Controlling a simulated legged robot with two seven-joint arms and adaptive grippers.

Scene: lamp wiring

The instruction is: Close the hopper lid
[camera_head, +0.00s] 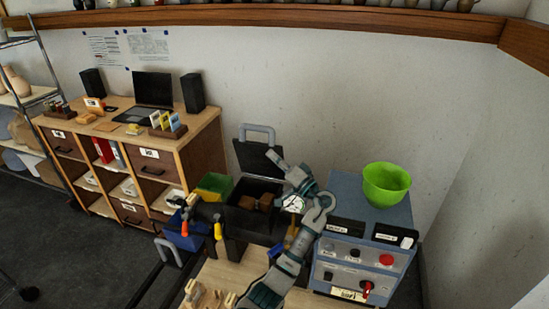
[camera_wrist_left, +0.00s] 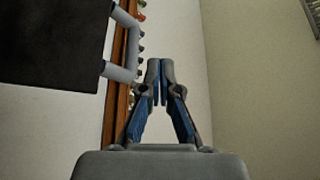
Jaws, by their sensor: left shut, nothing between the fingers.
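The hopper (camera_head: 246,223) is a dark open-topped box with brown pieces inside, in the middle of the head view. Its dark lid (camera_head: 256,162) stands raised at the back, open, with a grey handle (camera_head: 258,129) on its top edge. In the left wrist view the lid (camera_wrist_left: 50,42) fills the upper left, with its handle (camera_wrist_left: 130,45) beside it. My left gripper (camera_head: 272,156) is shut and empty, by the lid's right side in the head view. Its closed fingertips (camera_wrist_left: 160,72) are right of the handle in the wrist view, apart from it in the picture. My right gripper is not in view.
A blue-grey control box (camera_head: 345,262) with knobs and a red button stands on the right, with a green bowl (camera_head: 386,184) on top. Green (camera_head: 214,184) and blue (camera_head: 184,236) bins are left of the hopper. A wooden desk (camera_head: 205,140) stands behind left.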

